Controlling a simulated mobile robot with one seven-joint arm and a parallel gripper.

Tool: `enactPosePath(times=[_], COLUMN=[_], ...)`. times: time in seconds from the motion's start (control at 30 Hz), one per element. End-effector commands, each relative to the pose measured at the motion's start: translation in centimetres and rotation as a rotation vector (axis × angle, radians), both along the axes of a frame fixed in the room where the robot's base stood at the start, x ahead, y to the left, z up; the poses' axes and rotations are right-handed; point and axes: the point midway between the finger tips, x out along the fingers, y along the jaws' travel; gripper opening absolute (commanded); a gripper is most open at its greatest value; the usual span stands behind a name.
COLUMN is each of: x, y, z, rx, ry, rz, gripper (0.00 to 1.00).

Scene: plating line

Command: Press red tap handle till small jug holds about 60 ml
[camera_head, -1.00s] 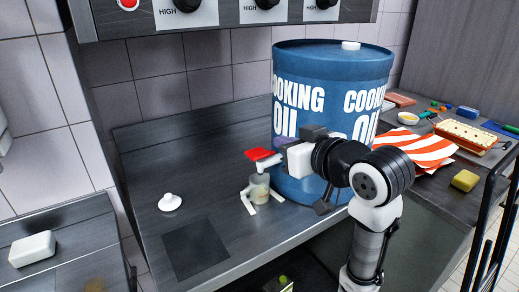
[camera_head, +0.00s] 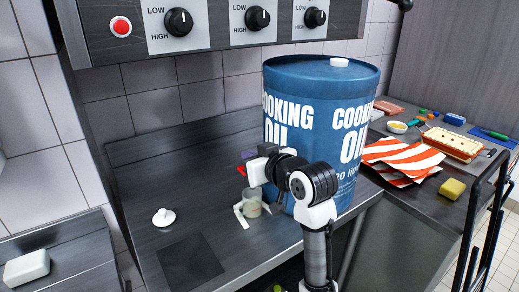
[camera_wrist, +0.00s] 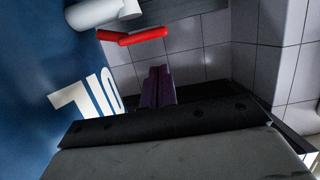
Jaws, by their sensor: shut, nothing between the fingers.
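The blue cooking oil drum (camera_head: 325,160) stands on the counter. Its red tap handle (camera_head: 241,170) is mostly hidden behind my wrist in the head view; in the wrist view the red handle (camera_wrist: 135,37) shows beside the white tap (camera_wrist: 104,14). The small clear jug (camera_head: 252,206) stands below the tap on a white stand (camera_head: 240,216), with some pale content low in it; the level cannot be read. My gripper (camera_head: 248,155), with purple fingers, is shut and empty close to the handle. In the wrist view my gripper (camera_wrist: 157,75) appears apart from the handle.
A white knob-like piece (camera_head: 163,217) and a dark square (camera_head: 192,262) lie on the counter to the left. A striped cloth (camera_head: 402,157), a yellow sponge (camera_head: 452,190) and a tray (camera_head: 452,143) are at right. The control panel (camera_head: 215,22) overhangs the back.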

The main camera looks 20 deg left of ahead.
Motion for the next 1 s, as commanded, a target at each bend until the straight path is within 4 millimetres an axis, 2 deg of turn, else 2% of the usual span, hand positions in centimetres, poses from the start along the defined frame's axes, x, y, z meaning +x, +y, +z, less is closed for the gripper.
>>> enactPosePath(times=[0.2, 0.7, 1.0], x=[0.0, -0.1, -0.6], y=[0.0, 0.0, 0.4], z=[-2.0, -2.6, -4.1], rx=[0.001, -0.002, -0.082], ry=[0.001, -0.004, -0.106], rz=[0.001, 0.001, 0.002], gripper=[0.0, 0.0, 0.0])
